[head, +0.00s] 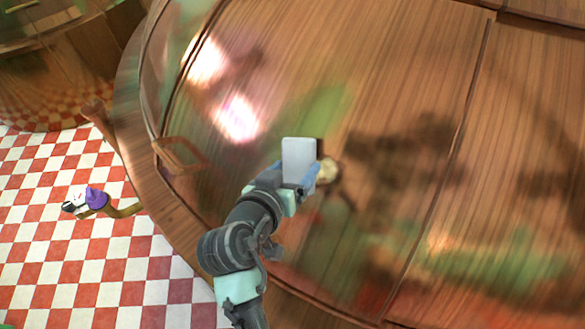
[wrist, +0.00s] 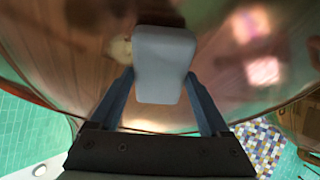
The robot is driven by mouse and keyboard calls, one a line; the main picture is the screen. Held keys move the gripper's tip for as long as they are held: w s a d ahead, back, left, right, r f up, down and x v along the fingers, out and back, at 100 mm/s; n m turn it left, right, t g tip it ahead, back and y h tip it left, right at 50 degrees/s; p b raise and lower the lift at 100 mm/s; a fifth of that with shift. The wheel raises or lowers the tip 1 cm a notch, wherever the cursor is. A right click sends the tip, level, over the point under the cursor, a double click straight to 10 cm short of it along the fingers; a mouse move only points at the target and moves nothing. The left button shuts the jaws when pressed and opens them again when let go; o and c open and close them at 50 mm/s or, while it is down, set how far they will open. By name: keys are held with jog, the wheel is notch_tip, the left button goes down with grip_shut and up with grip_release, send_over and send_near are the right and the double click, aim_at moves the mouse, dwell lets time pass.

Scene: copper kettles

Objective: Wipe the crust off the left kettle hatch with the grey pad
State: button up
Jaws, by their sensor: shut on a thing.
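My gripper (head: 298,184) is shut on the grey pad (head: 299,158), a pale rounded block held upright between the fingers. The pad also shows in the wrist view (wrist: 163,65). It is in front of the glossy copper kettle hatch (head: 300,80); I cannot tell if it touches the metal. A small cream patch (head: 327,171), which looks like crust, shows just right of the pad in the head view. In the wrist view the patch (wrist: 120,48) is left of the pad, which may hide part of it. Strong reflections make the hatch's surface hard to read.
A loop-shaped copper handle (head: 180,156) sticks out at the kettle's left edge. A purple, white and black object (head: 90,200) shows over the red and white checked floor (head: 95,265) at left. Another copper vessel (head: 50,75) stands at the upper left.

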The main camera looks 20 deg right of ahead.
jog(key=shift+w+d+f+b, duration=0.35)
jog(key=shift+f, duration=0.15)
jog(key=shift+s, duration=0.1)
jog(key=shift+s+d+r+p, duration=0.15)
jog(key=shift+s+d+p, duration=0.25)
jog(key=shift+s+d, duration=0.9)
jog(key=shift+s+d+p, duration=0.4)
jog(key=shift+s+d, duration=0.9)
jog(key=shift+s, duration=0.1)
jog(key=shift+w+a+b, duration=0.6)
jog(key=shift+w+a, duration=2.05)
jog(key=shift+w, duration=0.15)
jog(key=s+a+r+p, duration=0.2)
jog(key=r+p, duration=0.1)
jog(key=shift+s+a+r, duration=0.1)
jog(key=shift+a, duration=0.1)
jog(key=shift+s+a+r+p, duration=0.35)
jog(key=shift+s, duration=0.05)
